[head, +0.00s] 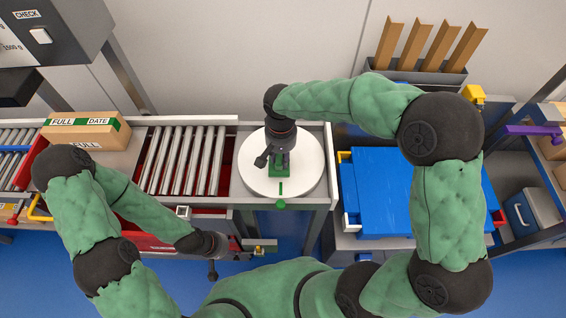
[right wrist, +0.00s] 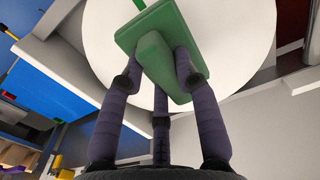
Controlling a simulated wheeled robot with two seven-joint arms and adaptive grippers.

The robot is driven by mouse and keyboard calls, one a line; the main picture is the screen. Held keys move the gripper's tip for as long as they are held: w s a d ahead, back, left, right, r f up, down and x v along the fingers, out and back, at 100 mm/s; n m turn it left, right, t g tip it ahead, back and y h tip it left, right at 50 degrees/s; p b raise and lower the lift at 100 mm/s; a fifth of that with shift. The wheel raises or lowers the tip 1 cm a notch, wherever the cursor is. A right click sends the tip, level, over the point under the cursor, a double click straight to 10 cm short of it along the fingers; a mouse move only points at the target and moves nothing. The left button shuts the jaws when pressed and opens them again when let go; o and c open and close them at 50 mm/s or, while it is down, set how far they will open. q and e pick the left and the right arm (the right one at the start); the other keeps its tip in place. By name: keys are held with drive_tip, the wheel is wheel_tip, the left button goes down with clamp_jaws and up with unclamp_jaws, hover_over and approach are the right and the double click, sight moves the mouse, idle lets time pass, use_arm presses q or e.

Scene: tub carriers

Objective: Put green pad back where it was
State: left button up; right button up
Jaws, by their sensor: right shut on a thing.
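The green pad (head: 285,182) is at the white round plate (head: 308,165) in the middle of the conveyor line. My right gripper (head: 275,162) points down over the plate and is shut on the pad. In the right wrist view, the fingers (right wrist: 162,75) close around a raised green grip on the back of the pad (right wrist: 195,57), with the white plate (right wrist: 245,30) behind it. I cannot tell whether the pad touches the plate. My left gripper (head: 212,270) hangs low in front of the conveyor, apart from the pad; its fingers are too small to read.
A roller conveyor (head: 183,160) lies left of the plate, with a cardboard box (head: 88,130) further left. A blue lidded tub (head: 380,190) stands to the right, below my right arm. A green knob (head: 280,204) sits at the front edge below the plate.

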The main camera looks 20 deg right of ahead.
drive_tip(key=shift+w+d+f, duration=0.2)
drive_tip(key=shift+d+f, duration=0.1)
drive_tip(key=shift+f, duration=0.15)
drive_tip(key=shift+w+f+b, duration=0.1)
drive_tip(key=shift+f+b, duration=0.95)
drive_tip(key=shift+f, duration=0.55)
drive_tip(key=shift+f, duration=0.1)
drive_tip(key=o, duration=1)
wheel_tip(320, 180, up, 12)
drive_tip(key=p, duration=0.4)
drive_tip(key=shift+p, duration=0.3)
drive_tip(key=shift+d, duration=0.1)
